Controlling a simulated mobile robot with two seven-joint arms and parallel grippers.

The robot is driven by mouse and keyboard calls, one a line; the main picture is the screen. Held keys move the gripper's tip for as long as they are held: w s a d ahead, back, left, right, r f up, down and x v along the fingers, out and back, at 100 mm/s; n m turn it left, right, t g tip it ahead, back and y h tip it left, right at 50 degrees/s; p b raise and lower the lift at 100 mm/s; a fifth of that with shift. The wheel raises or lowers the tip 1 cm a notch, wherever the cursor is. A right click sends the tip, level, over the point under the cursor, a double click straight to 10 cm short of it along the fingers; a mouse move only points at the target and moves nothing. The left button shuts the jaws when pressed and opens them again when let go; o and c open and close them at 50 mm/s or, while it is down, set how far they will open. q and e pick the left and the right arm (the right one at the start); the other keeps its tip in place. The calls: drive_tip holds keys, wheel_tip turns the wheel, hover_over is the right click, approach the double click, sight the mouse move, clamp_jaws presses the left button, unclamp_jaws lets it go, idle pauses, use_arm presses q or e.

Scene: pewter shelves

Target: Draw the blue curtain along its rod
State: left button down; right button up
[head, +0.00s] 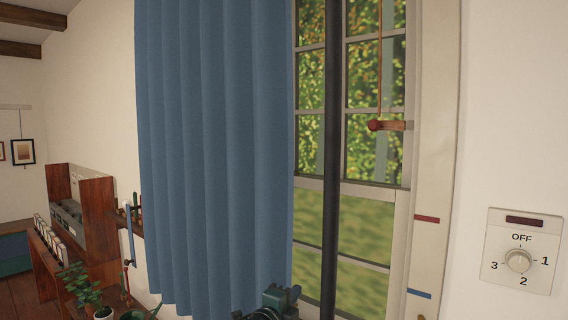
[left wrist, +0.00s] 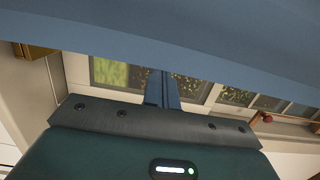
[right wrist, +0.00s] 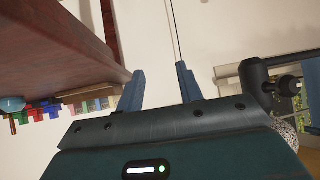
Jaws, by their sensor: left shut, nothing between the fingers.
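The blue curtain (head: 212,150) hangs in vertical folds over the left part of the window in the head view. Its rod is out of view above. My left gripper (head: 276,303) shows at the bottom edge of the head view, near the curtain's lower right corner. In the left wrist view its fingers (left wrist: 162,88) are shut together with nothing between them, and the blue cloth (left wrist: 200,45) spans the view close by. I cannot tell whether they touch the cloth. My right gripper (right wrist: 161,86) shows only in the right wrist view, with its fingers apart and empty.
The window (head: 366,215) is uncovered right of the curtain. A red-tipped wooden peg (head: 388,125) juts at its right frame, under a red cord. A dial panel (head: 521,251) is on the right wall. Wooden shelves (head: 99,208) and potted plants (head: 84,290) stand at the left.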

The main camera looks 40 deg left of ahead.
sight(216, 257)
use_arm(q)
drive_tip(key=a, duration=0.4)
drive_tip(key=s+a, duration=0.1)
drive_tip(key=a, duration=0.8)
drive_tip(key=shift+s+a, duration=0.25)
